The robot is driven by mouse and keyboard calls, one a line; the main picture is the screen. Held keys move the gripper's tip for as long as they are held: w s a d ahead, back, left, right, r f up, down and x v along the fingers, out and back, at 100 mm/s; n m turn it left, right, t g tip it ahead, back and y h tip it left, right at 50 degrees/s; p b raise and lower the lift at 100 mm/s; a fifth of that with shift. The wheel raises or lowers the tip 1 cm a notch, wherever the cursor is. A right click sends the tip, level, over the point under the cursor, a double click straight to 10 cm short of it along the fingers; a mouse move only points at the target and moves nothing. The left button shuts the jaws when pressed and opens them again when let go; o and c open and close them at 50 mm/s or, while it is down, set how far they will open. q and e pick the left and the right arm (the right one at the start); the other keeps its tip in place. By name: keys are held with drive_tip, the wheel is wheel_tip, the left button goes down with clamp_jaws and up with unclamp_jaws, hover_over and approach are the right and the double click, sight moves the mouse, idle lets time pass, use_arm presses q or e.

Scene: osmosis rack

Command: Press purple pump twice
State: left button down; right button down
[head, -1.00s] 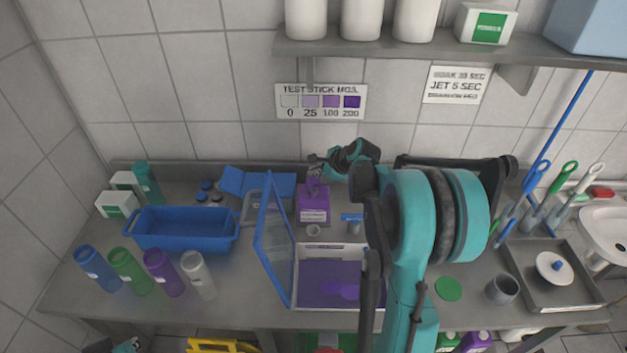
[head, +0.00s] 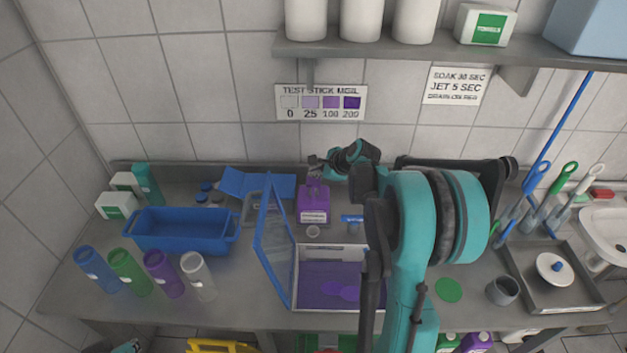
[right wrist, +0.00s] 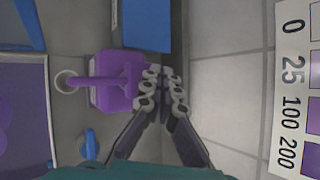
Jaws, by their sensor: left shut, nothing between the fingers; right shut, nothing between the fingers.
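The purple pump bottle (head: 313,206) stands upright at the back middle of the counter, behind a small cup (head: 313,232). In the right wrist view, the purple pump (right wrist: 105,95) shows its spout (right wrist: 88,82) reaching left over the cup (right wrist: 66,82). My right gripper (head: 316,163) is shut and empty at the top of the pump. In the right wrist view its fingertips (right wrist: 163,78) overlap the pump head's right end; I cannot tell whether they touch it. Only a sliver of my left gripper (head: 126,347) shows at the bottom left edge, away from the pump.
A tray with purple liquid (head: 306,304) and a raised blue-framed lid (head: 270,245) sit in front of the pump. A blue tub (head: 185,236) and several coloured bottles stand left. A shelf (head: 430,48) hangs above. My right arm covers the counter's middle right.

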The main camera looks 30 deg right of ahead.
sight(315, 181)
drive_tip(key=shift+f+b, duration=0.4)
drive_tip(key=shift+f, duration=0.05)
drive_tip(key=shift+f+b, duration=0.75)
drive_tip(key=shift+f, duration=0.15)
idle(1.0)
drive_tip(key=shift+r, duration=0.1)
drive_tip(key=shift+r+p, duration=0.95)
drive_tip(key=shift+r, duration=0.3)
drive_tip(key=shift+r+p, duration=1.8)
drive_tip(key=shift+r, duration=0.75)
drive_tip(key=shift+f, duration=0.1)
